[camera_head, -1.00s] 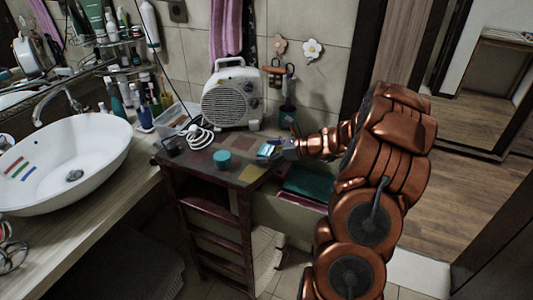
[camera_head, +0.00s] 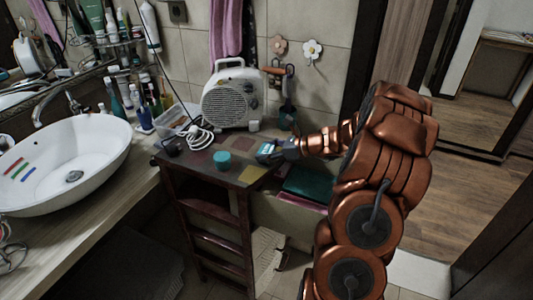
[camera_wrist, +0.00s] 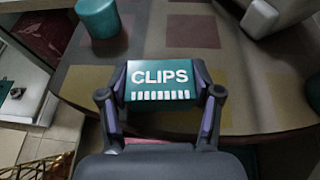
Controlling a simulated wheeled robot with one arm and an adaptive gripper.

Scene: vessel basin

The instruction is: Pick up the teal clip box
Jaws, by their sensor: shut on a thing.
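The teal clip box (camera_wrist: 160,82) shows in the wrist view with white "CLIPS" lettering and a row of white bars. It sits between the two fingers of my gripper (camera_wrist: 165,95), which touch its left and right sides. In the head view, my gripper (camera_head: 274,152) is at the right end of the small table's top, and the box (camera_head: 265,149) shows as a small light-blue and white patch at its tip. Whether the box touches the tabletop is hard to tell.
A teal round container (camera_head: 222,160) stands on the checkered table (camera_head: 205,158), left of my gripper. A white fan heater (camera_head: 232,95), a coiled white cable (camera_head: 199,137) and a dark item (camera_head: 172,146) stand farther back or left. A white sink (camera_head: 60,150) is far left.

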